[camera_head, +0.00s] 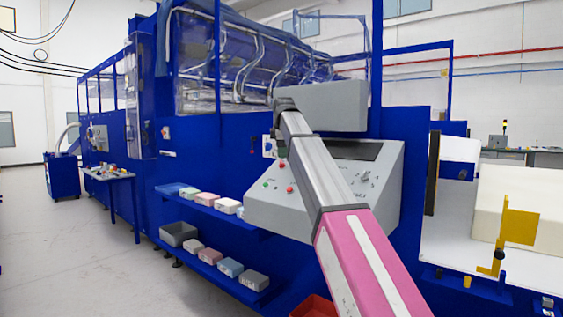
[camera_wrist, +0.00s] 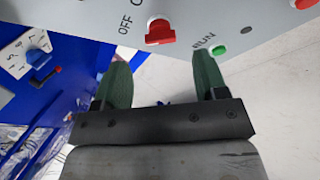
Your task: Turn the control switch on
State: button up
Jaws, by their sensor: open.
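A red switch (camera_wrist: 160,32) with OFF and ON lettering beside it sits on a grey control panel (camera_wrist: 185,12) in the wrist view. My gripper (camera_wrist: 161,58) has two green fingers spread apart, with nothing between them. The red switch shows just beyond the gap between the fingertips; whether they touch the panel I cannot tell. A green button (camera_wrist: 219,50) marked RUN is right of the switch. The head view shows the grey control panel (camera_head: 265,212) partly behind my arm, with red and green buttons on its left side.
Another red button (camera_wrist: 304,4) is at the wrist view's top right. Blue shelves (camera_head: 215,218) with small boxes stand left of the panel; the left floor (camera_head: 70,240) is clear.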

aim_at(281, 161)
jog(key=shift+x, duration=2.75)
jog(key=c, duration=0.9)
